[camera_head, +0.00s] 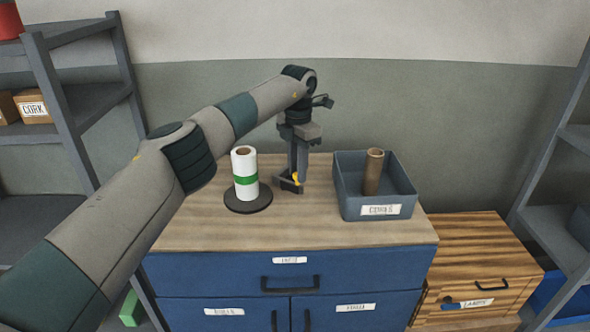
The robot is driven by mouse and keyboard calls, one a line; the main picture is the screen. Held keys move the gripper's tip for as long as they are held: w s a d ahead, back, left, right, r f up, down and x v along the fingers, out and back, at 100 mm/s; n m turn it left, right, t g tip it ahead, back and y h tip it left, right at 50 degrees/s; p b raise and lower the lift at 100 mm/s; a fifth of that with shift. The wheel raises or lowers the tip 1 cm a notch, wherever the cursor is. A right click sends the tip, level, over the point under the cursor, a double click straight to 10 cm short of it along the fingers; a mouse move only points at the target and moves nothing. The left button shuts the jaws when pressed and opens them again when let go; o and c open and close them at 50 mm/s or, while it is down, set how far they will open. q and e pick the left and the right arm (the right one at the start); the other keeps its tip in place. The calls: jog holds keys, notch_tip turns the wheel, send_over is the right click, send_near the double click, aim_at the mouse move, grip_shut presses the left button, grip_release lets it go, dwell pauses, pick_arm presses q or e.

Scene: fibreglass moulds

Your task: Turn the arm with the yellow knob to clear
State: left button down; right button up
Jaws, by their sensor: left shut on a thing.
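A small yellow knob (296,177) shows at the fingertips of my left gripper (293,174). The gripper points down and is shut on the knob, just above the worktop, right of a white roll (244,168). A short dark piece (289,185) shows low beside the fingers; I cannot tell whether it is the arm with the knob or part of the gripper. The roll has a green band and a brown core, and stands upright on a round black base (248,203). My right gripper is not in view.
A grey bin (348,205) with a brown cardboard tube (373,172) in it stands right of the gripper. The wood worktop (290,230) over the blue drawers (290,275) is clear in front. Shelves (75,110) stand at left, a wooden chest (480,250) at right.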

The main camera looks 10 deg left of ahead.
pick_arm(q)
jog(key=shift+r, duration=0.1)
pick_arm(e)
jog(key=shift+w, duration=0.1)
pick_arm(q)
jog(key=c, duration=1.5)
grip_release()
jog(key=shift+d, duration=0.1)
jog(key=shift+c, duration=0.2)
jog(key=shift+w, duration=0.1)
jog(key=shift+r, duration=0.4)
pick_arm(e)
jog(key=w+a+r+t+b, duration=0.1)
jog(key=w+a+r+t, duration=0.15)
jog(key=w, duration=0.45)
pick_arm(q)
notch_tip(320, 180, up, 16)
jog(key=p, duration=0.1)
jog(key=shift+r, duration=0.25)
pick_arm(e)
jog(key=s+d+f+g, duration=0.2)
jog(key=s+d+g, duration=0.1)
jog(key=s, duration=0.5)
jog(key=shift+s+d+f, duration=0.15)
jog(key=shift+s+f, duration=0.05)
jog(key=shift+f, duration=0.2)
